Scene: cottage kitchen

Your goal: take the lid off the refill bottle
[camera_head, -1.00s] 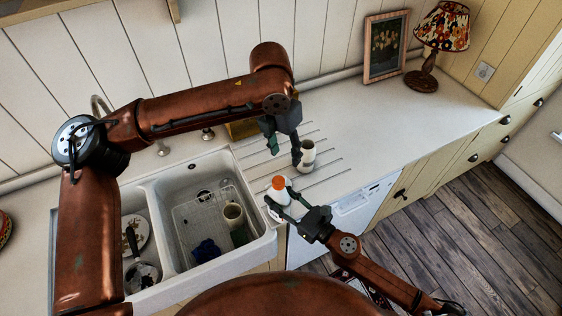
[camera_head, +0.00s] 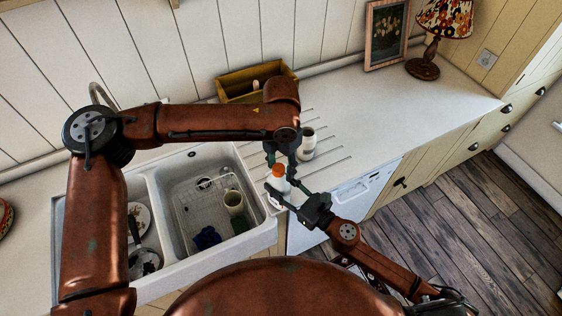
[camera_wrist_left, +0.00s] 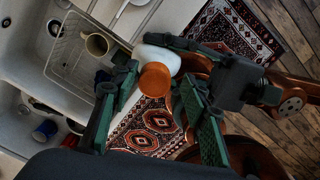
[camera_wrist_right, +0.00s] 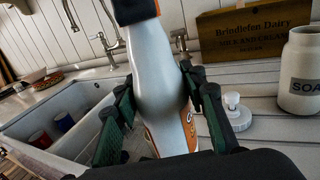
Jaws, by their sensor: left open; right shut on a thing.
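The white refill bottle (camera_head: 279,187) with its orange lid (camera_head: 279,171) stands upright over the front edge of the counter. My right gripper (camera_wrist_right: 160,90) is shut on the bottle's body (camera_wrist_right: 160,60). My left gripper (camera_wrist_left: 155,80) is open and points down over the bottle, its fingers on either side of the lid (camera_wrist_left: 155,79), with gaps showing. In the head view the left gripper (camera_head: 281,160) partly hides the lid. The white soap jar (camera_head: 307,142), lettered SOAP in the right wrist view (camera_wrist_right: 303,78), stands open behind. A white pump top (camera_wrist_right: 236,112) lies beside it.
The double sink (camera_head: 265,236) is left of the bottle, with a mug (camera_head: 234,201), a blue cloth (camera_head: 207,238) and plates inside. A wooden crate (camera_head: 235,92) stands at the wall. The counter to the right is clear up to the lamp (camera_head: 424,68) and framed picture.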

